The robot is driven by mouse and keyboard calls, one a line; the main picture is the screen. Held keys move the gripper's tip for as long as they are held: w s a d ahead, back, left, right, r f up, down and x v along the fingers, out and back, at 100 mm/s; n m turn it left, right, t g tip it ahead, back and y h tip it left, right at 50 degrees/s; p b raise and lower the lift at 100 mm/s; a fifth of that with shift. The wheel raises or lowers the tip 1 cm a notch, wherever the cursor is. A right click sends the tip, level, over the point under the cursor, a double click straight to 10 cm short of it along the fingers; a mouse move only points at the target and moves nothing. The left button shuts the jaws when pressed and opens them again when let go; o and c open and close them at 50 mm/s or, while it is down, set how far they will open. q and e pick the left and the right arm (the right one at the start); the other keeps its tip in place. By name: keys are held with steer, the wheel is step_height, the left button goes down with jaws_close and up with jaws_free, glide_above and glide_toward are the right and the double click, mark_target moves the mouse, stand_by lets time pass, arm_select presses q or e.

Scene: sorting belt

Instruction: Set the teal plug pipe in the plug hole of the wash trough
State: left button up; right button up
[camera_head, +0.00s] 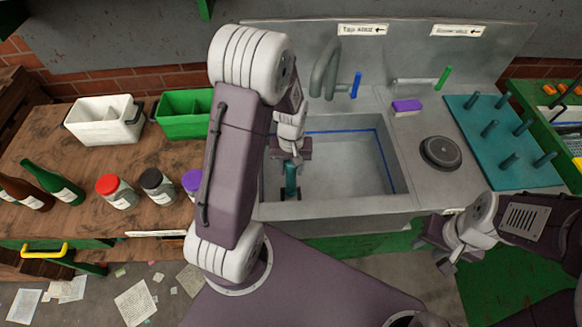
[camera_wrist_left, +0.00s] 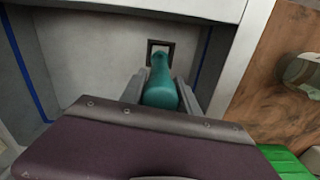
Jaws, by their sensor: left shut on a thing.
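The teal plug pipe (camera_head: 291,178) is held upright between the fingers of my left gripper (camera_head: 290,160), at the left end of the wash trough (camera_head: 345,205). In the left wrist view the pipe (camera_wrist_left: 160,88) sits between the two grey fingers. The plug hole (camera_wrist_left: 160,46) shows as a dark square frame on the trough floor, and the pipe's far end overlaps it. I cannot tell whether the end is inside the hole or just above it. My right gripper (camera_head: 438,248) is in front of the trough, away from the pipe; its opening is unclear.
A tap (camera_head: 325,70) with a blue handle stands behind the trough. A purple sponge (camera_head: 407,106), a round black disc (camera_head: 441,152) and a teal peg rack (camera_head: 510,150) are to the right. Jars, bottles and two bins fill the wooden bench (camera_head: 85,140) on the left.

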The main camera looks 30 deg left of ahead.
mark_target(291, 177)
stand_by(0.3)
arm_select(q)
steer(key=shift+f+b, duration=0.7)
steer(key=shift+f, duration=0.45)
steer(key=shift+f+b, duration=0.45)
steer(key=shift+f, duration=0.15)
steer(key=shift+f+b, duration=0.4)
steer(key=shift+f, duration=0.35)
steer(key=o, duration=1.2)
